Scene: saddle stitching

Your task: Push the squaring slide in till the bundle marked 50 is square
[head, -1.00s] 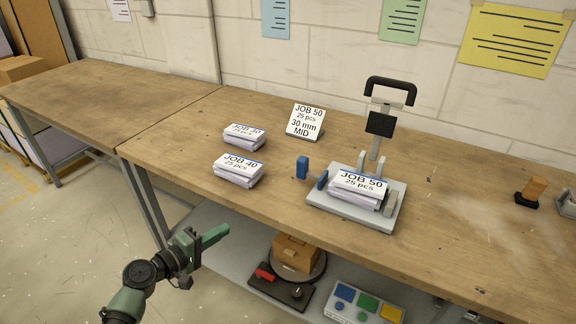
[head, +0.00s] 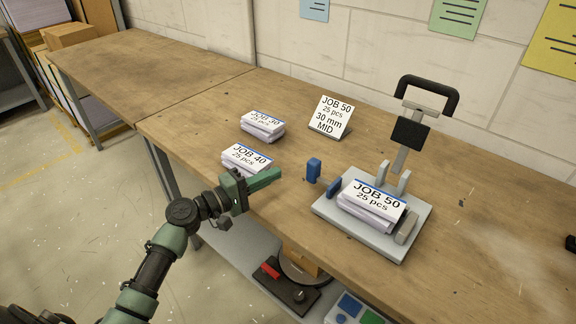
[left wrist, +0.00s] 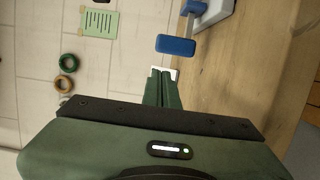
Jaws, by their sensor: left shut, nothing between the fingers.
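The bundle marked JOB 50 (head: 372,203) lies on the light grey base plate (head: 385,243) of the stitching press. Its sheets look uneven at the edges. The squaring slide has a blue upright handle (head: 313,170) and a dark blue pusher (head: 333,186) at the left of the plate, apart from the bundle. In the left wrist view the blue handle (left wrist: 176,45) is just beyond the fingertips. My left gripper (head: 277,174) is shut and empty, left of the handle, with a gap between them. My right gripper is not in view.
Bundles JOB 40 (head: 247,159) and JOB 30 (head: 263,125) lie left of the press, JOB 40 close behind my left gripper. A JOB 50 sign (head: 330,117) stands behind. The press lever (head: 426,95) rises at the back. A lower shelf holds a box and coloured buttons.

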